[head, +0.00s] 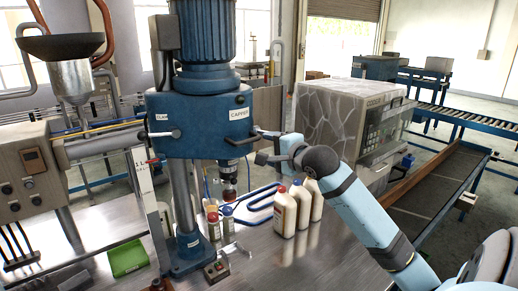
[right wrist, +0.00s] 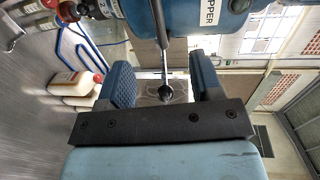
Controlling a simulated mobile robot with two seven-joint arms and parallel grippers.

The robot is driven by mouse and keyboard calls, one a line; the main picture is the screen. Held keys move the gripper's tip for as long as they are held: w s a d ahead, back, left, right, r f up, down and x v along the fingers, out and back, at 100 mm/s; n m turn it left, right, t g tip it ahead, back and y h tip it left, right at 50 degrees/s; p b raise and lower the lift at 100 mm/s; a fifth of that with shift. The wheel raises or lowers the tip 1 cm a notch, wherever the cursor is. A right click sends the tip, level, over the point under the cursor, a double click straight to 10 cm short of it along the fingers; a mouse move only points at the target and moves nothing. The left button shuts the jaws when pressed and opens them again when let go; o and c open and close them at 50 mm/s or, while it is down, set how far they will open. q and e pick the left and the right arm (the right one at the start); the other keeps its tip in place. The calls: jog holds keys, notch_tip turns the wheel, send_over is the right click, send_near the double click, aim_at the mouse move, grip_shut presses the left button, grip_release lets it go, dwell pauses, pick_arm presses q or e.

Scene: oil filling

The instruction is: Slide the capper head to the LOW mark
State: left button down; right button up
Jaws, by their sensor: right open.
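The blue capper head (head: 207,115), labelled CAPPER, sits high on its upright steel column (head: 184,195). Its chuck (head: 229,172) hangs above small red-capped bottles (head: 213,222). A pale upright strip (head: 150,205) with a small label stands left of the column; I cannot read a LOW mark. My right gripper (head: 264,147) is at the head's right side. In the right wrist view the capper head (right wrist: 200,14) is at the top, and a lever with a black knob (right wrist: 166,92) lies between the open fingers (right wrist: 163,82), with gaps on both sides. My left gripper is out of view.
A grey machine (head: 345,125) stands behind right.

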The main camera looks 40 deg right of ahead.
aim_at(250, 142)
jog(key=w, duration=0.3)
jog(key=w+f, duration=0.1)
jog(key=w, duration=0.1)
jog(key=w+d, duration=0.1)
jog(key=w, duration=0.2)
jog(key=shift+w+d+f, duration=0.1)
jog(key=shift+w+f, duration=0.15)
jog(key=shift+w, duration=0.1)
jog(key=shift+w+f, duration=0.1)
jog(key=shift+w, duration=0.6)
jog(key=shift+c, duration=1.3)
grip_shut()
jog(key=shift+f, duration=0.1)
